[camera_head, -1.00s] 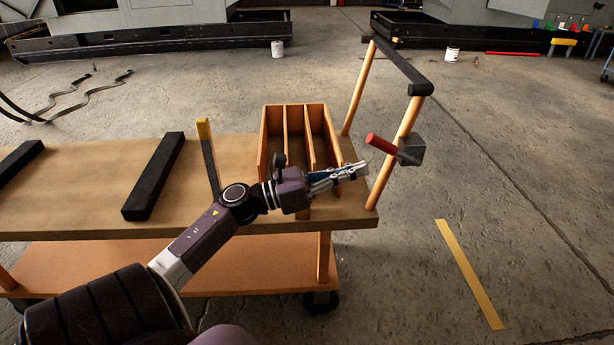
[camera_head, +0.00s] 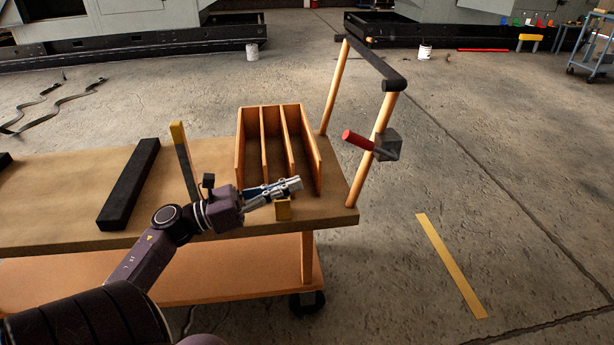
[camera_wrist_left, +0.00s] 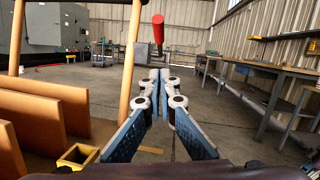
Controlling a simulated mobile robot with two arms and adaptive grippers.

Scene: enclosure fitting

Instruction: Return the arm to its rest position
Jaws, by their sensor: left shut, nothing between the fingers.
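My left gripper (camera_head: 296,184) is shut and empty. It is over the near right part of the cart top, in front of the wooden divided tray (camera_head: 241,150), with its fingers pointing right. In the left wrist view, the fingers (camera_wrist_left: 156,76) meet at their tips with nothing between them. The tray's dividers (camera_wrist_left: 45,118) show on the left there. My right gripper is in neither view.
The cart's handle frame (camera_head: 378,65) with a red-handled grey box (camera_head: 388,145) rises at the right. A black bar (camera_head: 130,185) and yellow-tipped post (camera_head: 185,160) are left.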

